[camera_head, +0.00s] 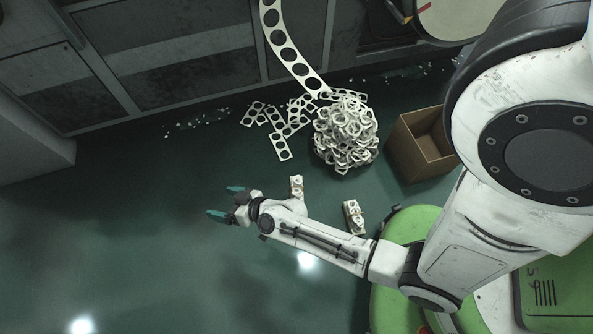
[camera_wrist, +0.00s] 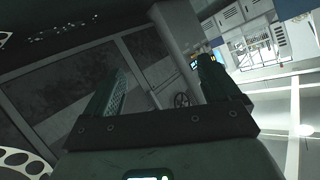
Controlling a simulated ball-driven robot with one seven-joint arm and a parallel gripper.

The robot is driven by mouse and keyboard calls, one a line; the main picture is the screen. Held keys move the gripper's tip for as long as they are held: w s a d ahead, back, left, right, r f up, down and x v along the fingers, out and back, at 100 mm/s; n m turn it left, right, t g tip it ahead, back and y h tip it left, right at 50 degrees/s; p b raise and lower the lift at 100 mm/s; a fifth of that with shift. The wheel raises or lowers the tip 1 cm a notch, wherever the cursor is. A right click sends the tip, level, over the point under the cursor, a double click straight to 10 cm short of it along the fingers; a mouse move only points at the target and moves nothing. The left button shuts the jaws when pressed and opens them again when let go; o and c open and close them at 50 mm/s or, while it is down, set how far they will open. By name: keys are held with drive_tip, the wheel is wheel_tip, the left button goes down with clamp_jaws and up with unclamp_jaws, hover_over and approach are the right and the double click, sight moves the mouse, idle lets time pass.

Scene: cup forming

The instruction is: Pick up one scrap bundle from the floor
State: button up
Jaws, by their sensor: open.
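Two small cream scrap bundles lie apart on the green floor in the head view. One bundle (camera_head: 296,186) is just beyond my forearm, to the right of my gripper. The other bundle (camera_head: 353,217) is farther right, near the green base. My gripper (camera_head: 226,202) is open and empty, with teal fingers pointing left, away from both bundles. In the wrist view my gripper (camera_wrist: 160,95) shows its two fingers apart with nothing between them. No bundle shows in the wrist view.
A large heap of scrap rings (camera_head: 346,135) lies beyond the bundles, with loose punched strips (camera_head: 283,130) beside it. A punched strip (camera_head: 290,52) hangs from the machine. An open cardboard box (camera_head: 423,145) stands right of the heap. The floor (camera_head: 120,230) at left is clear.

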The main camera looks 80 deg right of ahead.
drive_tip(key=s+d+f+m+h+b, duration=0.25)
drive_tip(key=d+f+h+b, duration=0.2)
drive_tip(key=f, duration=0.55)
drive_tip(key=m+g+h+b, duration=0.7)
drive_tip(key=g+h+b, duration=0.1)
drive_tip(key=g+b, duration=0.15)
approach(297, 189)
drive_tip(key=b+x, duration=0.1)
drive_tip(key=x, duration=0.2)
drive_tip(key=shift+w+d+r+y+b, duration=0.1)
drive_tip(key=shift+w+d+y+b, duration=0.2)
drive_tip(key=shift+d+b, duration=0.1)
drive_tip(key=b+x, duration=0.1)
drive_tip(key=x, duration=0.1)
drive_tip(key=b+x, duration=0.2)
drive_tip(key=x, duration=0.1)
drive_tip(key=shift+s+f, duration=0.2)
drive_tip(key=shift+f, duration=0.05)
drive_tip(key=shift+w+d+b, duration=0.15)
drive_tip(key=shift+d+b, duration=0.2)
drive_tip(key=shift+d, duration=0.15)
drive_tip(key=shift+c, duration=0.2)
drive_tip(key=c, duration=1.1)
